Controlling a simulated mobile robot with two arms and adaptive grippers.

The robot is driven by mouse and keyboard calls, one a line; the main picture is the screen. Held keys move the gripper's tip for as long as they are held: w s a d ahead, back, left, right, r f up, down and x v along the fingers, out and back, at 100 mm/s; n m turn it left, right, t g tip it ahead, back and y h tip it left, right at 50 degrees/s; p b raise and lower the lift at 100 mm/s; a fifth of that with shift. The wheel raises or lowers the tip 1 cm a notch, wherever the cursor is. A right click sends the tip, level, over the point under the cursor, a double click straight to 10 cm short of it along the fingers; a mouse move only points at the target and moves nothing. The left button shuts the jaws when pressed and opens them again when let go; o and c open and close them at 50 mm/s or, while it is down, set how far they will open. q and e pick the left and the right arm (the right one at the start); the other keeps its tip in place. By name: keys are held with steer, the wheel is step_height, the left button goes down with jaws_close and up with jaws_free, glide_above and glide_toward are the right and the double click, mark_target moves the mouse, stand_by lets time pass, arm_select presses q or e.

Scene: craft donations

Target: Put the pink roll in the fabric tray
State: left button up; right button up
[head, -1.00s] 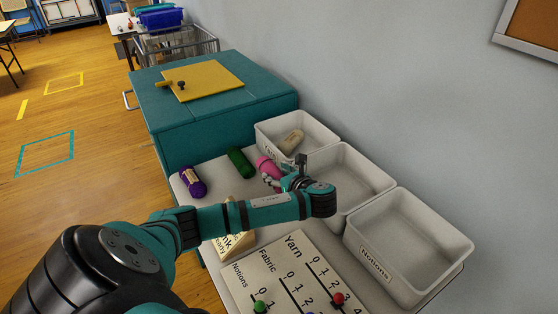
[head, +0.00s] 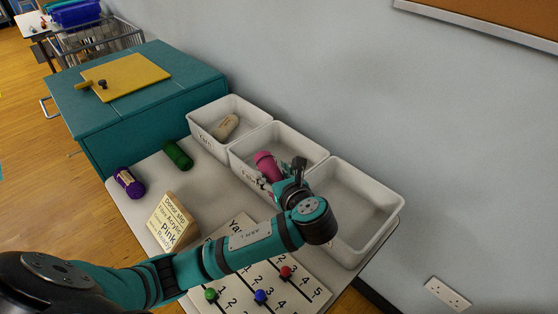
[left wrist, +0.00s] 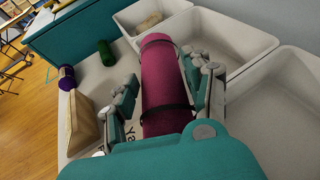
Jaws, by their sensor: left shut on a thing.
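My left gripper (head: 277,182) is shut on the pink roll (head: 267,166). In the left wrist view the pink roll (left wrist: 163,85) lies lengthwise between the two fingers. In the head view the roll overlaps the front part of the middle white tray (head: 300,146); its exact height over the rim is hard to tell. This tray stands between the other two, and its label is mostly hidden by the gripper and roll. The middle tray also shows in the left wrist view (left wrist: 235,30), behind and right of the roll. My right gripper is not in view.
The left tray (head: 205,106) holds a beige roll (head: 226,126). The right tray (head: 365,195) is empty. A green roll (head: 178,154), a purple roll (head: 129,182), a wooden sign (head: 172,222) and a counting board (head: 305,290) with coloured pegs are on the table.

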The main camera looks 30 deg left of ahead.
arm_select(q)
steer(key=w+a+f, duration=0.2)
steer(key=w, duration=0.3)
steer(key=w+a+f, duration=0.2)
steer(key=w, duration=0.4)
steer(key=shift+w+a+f, duration=0.2)
steer(key=shift+w+f, duration=0.05)
steer(key=shift+f, duration=0.15)
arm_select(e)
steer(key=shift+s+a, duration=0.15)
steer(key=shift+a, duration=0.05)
arm_select(q)
steer(key=shift+f, duration=0.35)
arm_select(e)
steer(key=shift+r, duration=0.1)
arm_select(q)
steer(key=shift+f, duration=0.1)
steer(key=o, duration=1.2)
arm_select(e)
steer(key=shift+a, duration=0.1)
arm_select(q)
steer(key=r+v, duration=0.1)
steer(key=v, duration=1.1)
